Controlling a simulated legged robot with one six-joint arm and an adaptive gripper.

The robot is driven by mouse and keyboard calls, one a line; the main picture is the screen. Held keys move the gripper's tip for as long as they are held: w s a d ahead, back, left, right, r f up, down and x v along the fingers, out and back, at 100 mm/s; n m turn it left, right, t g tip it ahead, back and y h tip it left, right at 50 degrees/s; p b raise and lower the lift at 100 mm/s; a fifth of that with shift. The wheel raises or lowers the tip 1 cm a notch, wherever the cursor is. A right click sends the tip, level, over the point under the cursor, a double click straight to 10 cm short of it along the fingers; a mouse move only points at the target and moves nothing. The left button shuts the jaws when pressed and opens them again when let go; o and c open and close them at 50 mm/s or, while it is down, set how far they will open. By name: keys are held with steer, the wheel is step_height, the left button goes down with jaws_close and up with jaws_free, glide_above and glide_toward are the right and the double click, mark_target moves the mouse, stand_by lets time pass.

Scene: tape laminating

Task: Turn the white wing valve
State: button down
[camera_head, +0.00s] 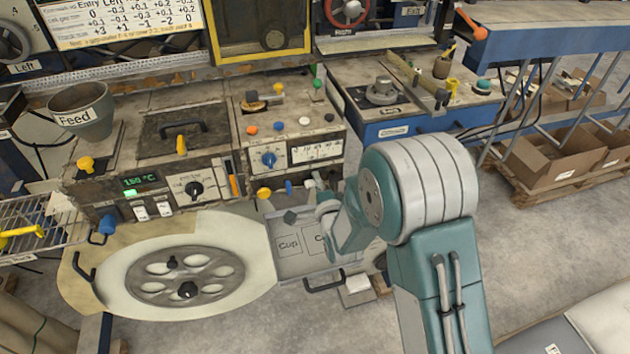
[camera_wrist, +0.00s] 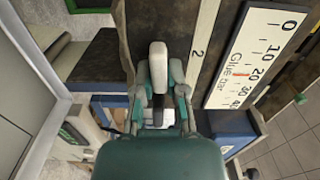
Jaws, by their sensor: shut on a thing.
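The white wing valve (camera_wrist: 158,52) stands at the centre of the wrist view, its long white wing pointing up the picture. My gripper (camera_wrist: 160,80) has its teal fingers with pale pads on either side of the wing and is shut on it. In the head view my gripper (camera_head: 318,193) reaches the lower front edge of the machine, right of a yellow valve (camera_head: 263,193) and a blue valve (camera_head: 289,187). There my arm and fingers mostly hide the white valve.
A glue tar scale (camera_wrist: 258,55) lies right of the valve in the wrist view. In the head view a tray marked Cup (camera_head: 290,262) is below my gripper, beside a round turntable (camera_head: 185,277). A blue bench (camera_head: 410,130) stands behind my arm. Open floor lies at the lower right.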

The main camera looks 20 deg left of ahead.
steer(key=shift+s+f+m, duration=0.15)
steer(key=shift+f+m, duration=0.25)
steer(key=shift+m, duration=0.1)
steer(key=c, duration=0.7)
jaws_free()
steer(key=shift+c, duration=0.2)
steer(key=shift+o, duration=0.3)
steer(key=shift+a+r, duration=0.1)
steer(key=v, duration=1.1)
steer(key=shift+s+d, duration=0.25)
steer(key=shift+s, duration=0.05)
